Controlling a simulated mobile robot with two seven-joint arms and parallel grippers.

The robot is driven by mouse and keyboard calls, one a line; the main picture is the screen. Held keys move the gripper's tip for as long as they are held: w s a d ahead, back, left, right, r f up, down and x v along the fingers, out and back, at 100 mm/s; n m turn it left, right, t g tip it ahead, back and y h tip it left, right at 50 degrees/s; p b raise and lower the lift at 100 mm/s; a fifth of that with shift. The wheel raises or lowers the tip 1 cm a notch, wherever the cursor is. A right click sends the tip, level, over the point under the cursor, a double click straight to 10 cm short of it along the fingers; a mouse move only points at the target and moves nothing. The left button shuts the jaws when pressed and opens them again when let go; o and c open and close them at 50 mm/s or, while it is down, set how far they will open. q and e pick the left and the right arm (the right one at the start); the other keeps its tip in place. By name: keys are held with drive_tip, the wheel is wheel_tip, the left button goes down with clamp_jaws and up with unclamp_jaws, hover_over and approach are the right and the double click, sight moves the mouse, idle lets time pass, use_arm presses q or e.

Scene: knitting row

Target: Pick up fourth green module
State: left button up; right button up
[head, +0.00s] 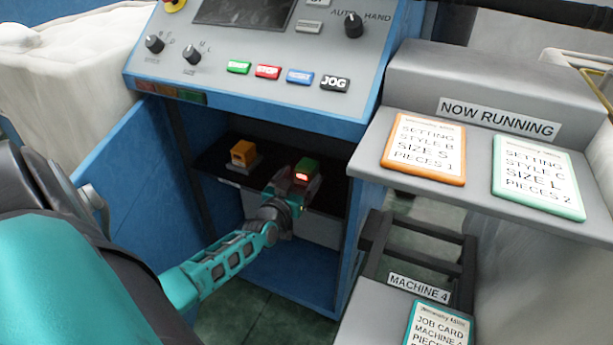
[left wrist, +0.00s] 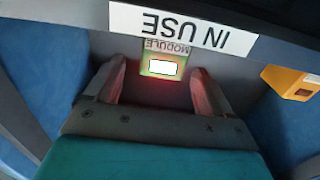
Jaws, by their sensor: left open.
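A green module (head: 307,165) with a lit red-white face sits on the dark shelf inside the blue cabinet. In the left wrist view the green module (left wrist: 148,58) lies between and just beyond my fingertips, under an "IN USE" label. My left gripper (head: 293,186) reaches into the cabinet right in front of it. In the left wrist view my left gripper (left wrist: 158,76) is open, one finger to each side of the module, with nothing held. Whether a finger touches the module, I cannot tell. My right gripper is not in view.
An orange module (head: 243,152) stands on the same shelf to the left; it also shows in the left wrist view (left wrist: 288,80). The blue cabinet door (head: 135,175) stands open at left. A control panel (head: 270,55) overhangs the opening. A grey ledge with cards (head: 425,148) is at right.

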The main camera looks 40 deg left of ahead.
sight(307, 165)
use_arm(q)
drive_tip(key=b+x, duration=0.1)
drive_tip(key=x, duration=0.1)
drive_tip(key=b+x, duration=0.1)
drive_tip(key=x, duration=0.2)
drive_tip(key=shift+a+r, duration=0.1)
drive_tip(key=shift+r, duration=0.15)
drive_tip(key=c, duration=1.1)
